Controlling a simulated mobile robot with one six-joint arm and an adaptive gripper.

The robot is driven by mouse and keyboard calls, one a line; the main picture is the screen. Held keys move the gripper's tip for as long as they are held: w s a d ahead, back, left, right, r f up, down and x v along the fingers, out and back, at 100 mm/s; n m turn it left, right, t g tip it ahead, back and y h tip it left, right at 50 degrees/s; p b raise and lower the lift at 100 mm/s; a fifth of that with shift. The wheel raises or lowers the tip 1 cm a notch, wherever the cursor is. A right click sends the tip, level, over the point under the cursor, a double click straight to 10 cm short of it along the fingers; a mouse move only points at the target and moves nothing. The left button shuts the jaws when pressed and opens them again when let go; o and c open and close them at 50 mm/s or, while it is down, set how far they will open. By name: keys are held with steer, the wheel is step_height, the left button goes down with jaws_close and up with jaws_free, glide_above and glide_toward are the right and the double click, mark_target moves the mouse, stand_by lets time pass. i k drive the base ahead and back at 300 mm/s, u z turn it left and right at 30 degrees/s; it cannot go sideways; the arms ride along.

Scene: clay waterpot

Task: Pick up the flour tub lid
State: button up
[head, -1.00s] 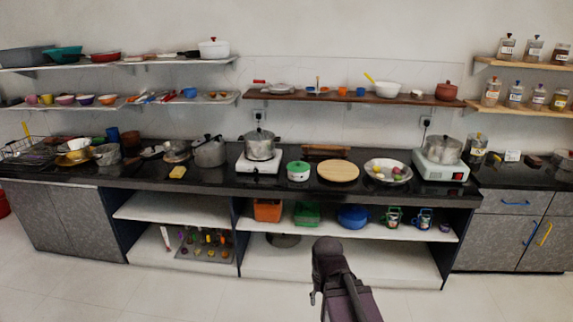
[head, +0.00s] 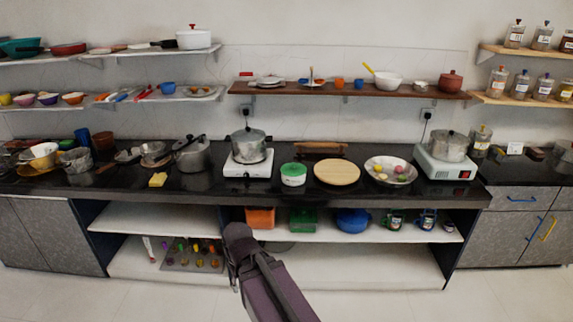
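A small round white tub (head: 293,181) with a green lid (head: 293,169) stands on the black counter, between the hot plate and a round wooden board. It looks like the flour tub, but I can read no label. The lid sits on the tub. My dark arm rises from the bottom of the head view in front of the lower shelves, below and left of the tub. I can make out no gripper fingers, and nothing of mine touches the lid.
A steel pot (head: 248,146) stands on the white hot plate (head: 247,164) left of the tub. A wooden rolling pin (head: 321,149) lies behind. The floor in front is clear.

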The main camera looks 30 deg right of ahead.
mark_target(292, 170)
steer(key=z, duration=0.05)
steer(key=i, duration=0.85)
steer(key=z, duration=0.7)
steer(key=i, duration=0.5)
steer(key=z, duration=0.25)
